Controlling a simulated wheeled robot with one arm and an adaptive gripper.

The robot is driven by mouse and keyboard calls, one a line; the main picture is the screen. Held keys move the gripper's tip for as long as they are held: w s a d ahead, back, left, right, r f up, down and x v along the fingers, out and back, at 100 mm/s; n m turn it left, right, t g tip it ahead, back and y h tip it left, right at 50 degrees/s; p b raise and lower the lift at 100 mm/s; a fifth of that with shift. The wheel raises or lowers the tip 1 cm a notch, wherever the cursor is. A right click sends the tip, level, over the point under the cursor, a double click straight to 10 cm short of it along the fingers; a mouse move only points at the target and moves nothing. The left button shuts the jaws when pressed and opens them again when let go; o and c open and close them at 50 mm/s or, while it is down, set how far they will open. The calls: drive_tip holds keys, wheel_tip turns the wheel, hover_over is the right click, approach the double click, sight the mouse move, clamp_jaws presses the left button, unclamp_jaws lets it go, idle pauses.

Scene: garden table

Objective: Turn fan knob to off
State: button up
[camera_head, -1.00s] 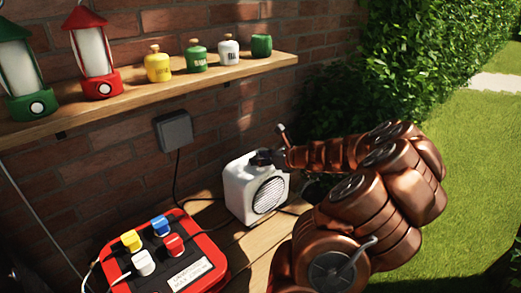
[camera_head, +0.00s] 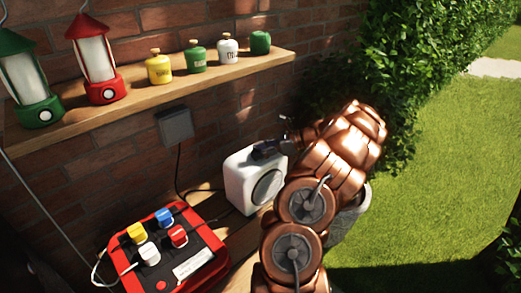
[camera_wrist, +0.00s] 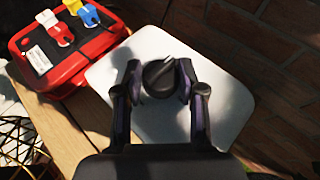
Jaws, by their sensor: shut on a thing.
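The fan (camera_head: 240,185) is a white box with a round grille on its front, standing on the wooden table. Its dark round knob (camera_wrist: 160,78) sits on the white top in the wrist view, with a raised pointer slanting toward the upper right. My gripper (camera_wrist: 158,72) has one finger on each side of the knob and is shut on it. In the head view, my gripper (camera_head: 268,149) is at the top of the fan and hides the knob. I cannot read any off mark.
A red power box (camera_head: 205,255) with several coloured plugs stands left of the fan; it also shows in the wrist view (camera_wrist: 60,75). A brick wall is behind. A shelf (camera_head: 130,113) above holds two lanterns and several small jars. A cable runs behind the fan.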

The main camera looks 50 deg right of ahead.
drive_tip(key=shift+n+g+y, duration=0.5)
idle(0.3)
drive_tip(key=o, duration=1.1)
drive_tip(key=shift+o, duration=0.2)
drive_tip(key=v, duration=1.2)
idle(0.5)
